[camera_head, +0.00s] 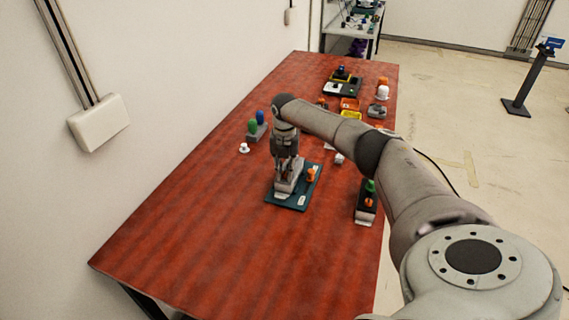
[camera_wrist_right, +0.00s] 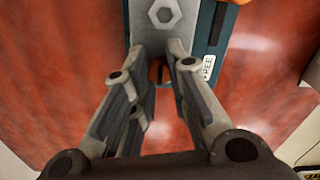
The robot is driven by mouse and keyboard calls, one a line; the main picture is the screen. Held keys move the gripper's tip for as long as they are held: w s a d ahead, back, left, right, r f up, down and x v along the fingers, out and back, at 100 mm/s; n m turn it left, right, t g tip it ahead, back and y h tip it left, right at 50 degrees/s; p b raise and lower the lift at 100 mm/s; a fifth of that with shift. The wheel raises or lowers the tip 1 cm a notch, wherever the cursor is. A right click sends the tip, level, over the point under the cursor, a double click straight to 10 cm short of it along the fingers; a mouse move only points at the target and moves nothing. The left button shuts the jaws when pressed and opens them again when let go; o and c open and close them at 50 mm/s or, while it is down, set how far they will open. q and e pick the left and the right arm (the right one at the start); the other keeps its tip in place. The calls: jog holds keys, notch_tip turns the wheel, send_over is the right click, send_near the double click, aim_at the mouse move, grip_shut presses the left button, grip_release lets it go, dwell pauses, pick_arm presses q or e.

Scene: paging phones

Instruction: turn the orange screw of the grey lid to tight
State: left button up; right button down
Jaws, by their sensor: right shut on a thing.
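A teal board (camera_head: 296,203) lies on the red-brown table and carries a grey lid (camera_head: 291,181). The lid also shows in the right wrist view as a grey plate (camera_wrist_right: 150,40) with a hexagon on it. My right gripper (camera_head: 287,168) points down over the lid. In the wrist view its fingers close around the orange screw (camera_wrist_right: 155,73), which shows partly between them. The head view hides this screw behind the gripper. A white label reading FREE (camera_wrist_right: 208,67) lies beside it. The screw's tightness cannot be read. My left gripper is not in view.
A separate orange knob (camera_head: 311,174) stands on the board's right side. A green and blue block pair (camera_head: 256,127) and a small white piece (camera_head: 244,148) lie to the left. A dark box with a green knob (camera_head: 369,187) stands right. The table's near left is clear.

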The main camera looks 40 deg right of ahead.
aim_at(284, 173)
dwell(0.4)
jog(key=c, duration=1.6)
grip_release()
notch_tip(284, 173, up, 12)
